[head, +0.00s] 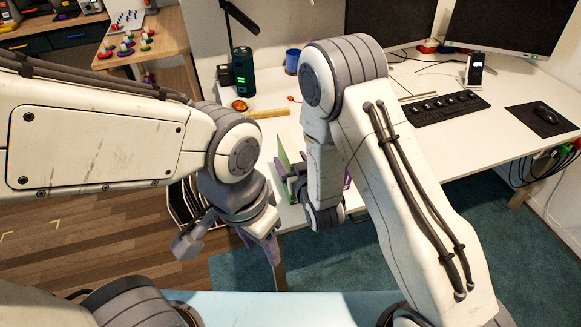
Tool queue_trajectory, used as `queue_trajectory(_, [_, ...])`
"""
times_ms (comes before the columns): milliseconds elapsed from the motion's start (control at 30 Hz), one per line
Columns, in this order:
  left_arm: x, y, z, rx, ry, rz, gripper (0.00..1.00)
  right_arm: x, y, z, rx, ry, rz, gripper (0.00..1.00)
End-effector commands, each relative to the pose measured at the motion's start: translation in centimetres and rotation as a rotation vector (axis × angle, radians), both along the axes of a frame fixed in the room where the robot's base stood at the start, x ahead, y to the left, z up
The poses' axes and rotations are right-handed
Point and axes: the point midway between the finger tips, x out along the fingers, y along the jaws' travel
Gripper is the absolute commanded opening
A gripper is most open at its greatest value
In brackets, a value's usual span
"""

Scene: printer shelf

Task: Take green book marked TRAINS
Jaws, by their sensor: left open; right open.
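A thin green upright panel (284,153), which may be the green book, shows at the near left edge of the white desk. Its lower part is hidden behind my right gripper, and no TRAINS marking is readable. My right gripper (292,181) is beside the green panel, open and partly hidden by its own wrist; I cannot tell whether it touches the panel. My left gripper (270,246) is lower, open, pointing down in front of the desk edge, apart from the panel.
The white desk (400,135) holds a keyboard (445,106), a mouse (546,113), a dark green cylinder (243,72), a blue cup (292,60) and monitors (510,26). A dark rack (184,205) stands below left. Blue-green carpet (395,238) lies in front.

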Motion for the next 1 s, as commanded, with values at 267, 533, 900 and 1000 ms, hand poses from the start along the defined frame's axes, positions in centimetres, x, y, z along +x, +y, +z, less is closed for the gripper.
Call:
queue_trajectory(267, [0.0, 0.0, 0.39, 0.0, 0.0, 0.0, 0.5, 1.62, 0.5, -0.54, 0.0, 0.0, 0.0, 0.78])
queue_trajectory(533, [0.0, 0.0, 0.37, 0.0, 0.0, 0.0, 0.5, 1.59, 0.49, -0.52, 0.001, 0.0, 0.0, 0.24])
queue_trajectory(900, [0.0, 0.0, 0.38, 0.0, 0.0, 0.0, 0.5, 1.63, 0.5, -0.37, 0.002, -0.004, -0.001, 0.0])
queue_trajectory(1000, [-0.01, 0.0, 0.38, 0.0, 0.0, 0.0, 0.5, 1.64, 0.5, -0.24, 0.002, -0.005, -0.001, 0.0])
